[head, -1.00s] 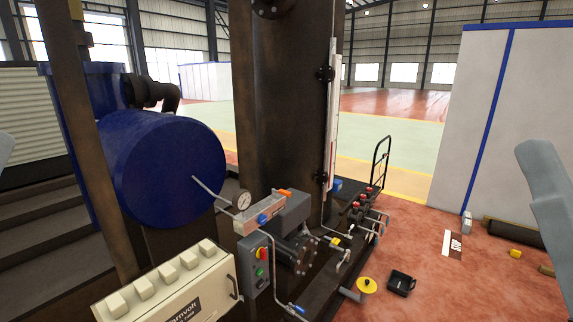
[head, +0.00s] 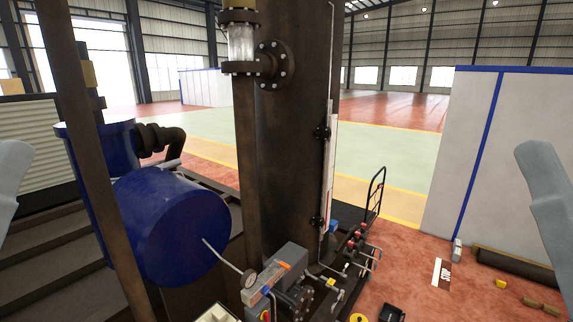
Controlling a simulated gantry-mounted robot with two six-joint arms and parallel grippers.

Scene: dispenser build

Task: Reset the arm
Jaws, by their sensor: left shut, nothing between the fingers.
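My left arm shows as a pale blue-grey link at the left edge of the head view. My right arm shows as a similar pale link at the right edge. I see no fingers of either gripper, and neither arm touches anything that I can see. Between the arms stands a tall dark brown steel column (head: 290,150) with a flanged pipe joint (head: 274,65). A blue cylindrical tank (head: 180,225) lies to its left.
A thin brown post (head: 72,110) stands at the left. A black-handled cart (head: 374,190) with red valves is right of the column.

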